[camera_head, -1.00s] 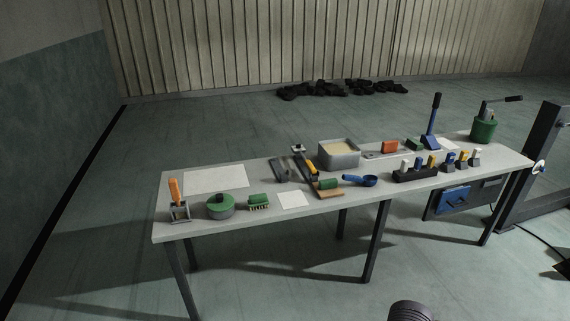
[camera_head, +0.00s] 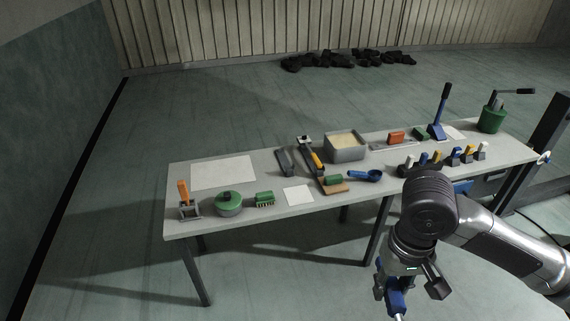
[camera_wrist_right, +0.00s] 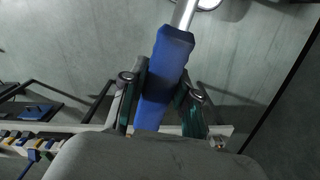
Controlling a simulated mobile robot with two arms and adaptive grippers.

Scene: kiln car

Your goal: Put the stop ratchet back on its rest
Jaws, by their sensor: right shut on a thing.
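My right gripper (camera_head: 408,285) hangs in front of the bench, at the lower right of the head view. It is shut on a blue handle (camera_head: 396,302), which I take to be the stop ratchet. In the right wrist view the gripper (camera_wrist_right: 161,88) has one finger on each side of this blue handle (camera_wrist_right: 163,65). A bright metal shaft (camera_wrist_right: 184,14) runs out of the handle beyond the fingers. The far end of the tool is cut off. I cannot tell which place on the bench is its rest. My left gripper is not in view.
The bench (camera_head: 240,222) holds a grey tray (camera_head: 347,152), a green round pot (camera_head: 229,203), a blue scoop (camera_head: 365,176), several coloured blocks and an upright blue-handled tool (camera_head: 439,118). White sheets (camera_head: 223,172) lie bare on it. My right arm hides part of the bench's right front.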

